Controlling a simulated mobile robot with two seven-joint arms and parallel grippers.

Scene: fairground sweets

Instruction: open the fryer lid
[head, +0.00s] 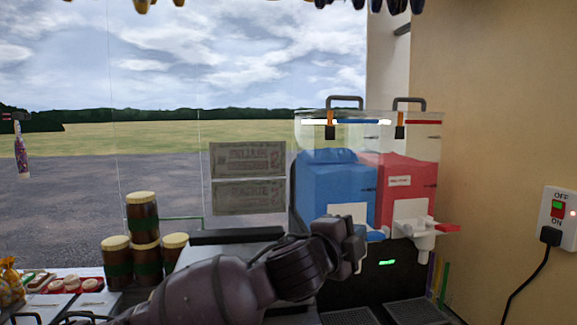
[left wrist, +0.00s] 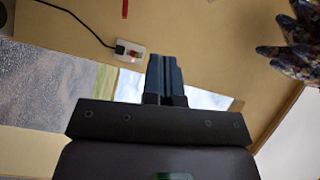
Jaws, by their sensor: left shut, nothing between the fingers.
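I cannot make out a fryer or its lid for certain in either view. My left arm reaches in from the bottom of the head view, and my left gripper (head: 350,240) is in front of the drinks machine (head: 386,268). Whether it touches the machine cannot be told. In the left wrist view the two dark fingers of the left gripper (left wrist: 164,72) are together with nothing between them. My right gripper is in neither view.
The machine has a blue tank (head: 335,185) and a red tank (head: 405,180). Several brown jars (head: 143,215) with cream lids stand left. A wall switch (head: 557,207) with a plugged-in black cable is at right. Sweets (head: 85,285) lie lower left. Patterned items (left wrist: 290,40) hang in the wrist view.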

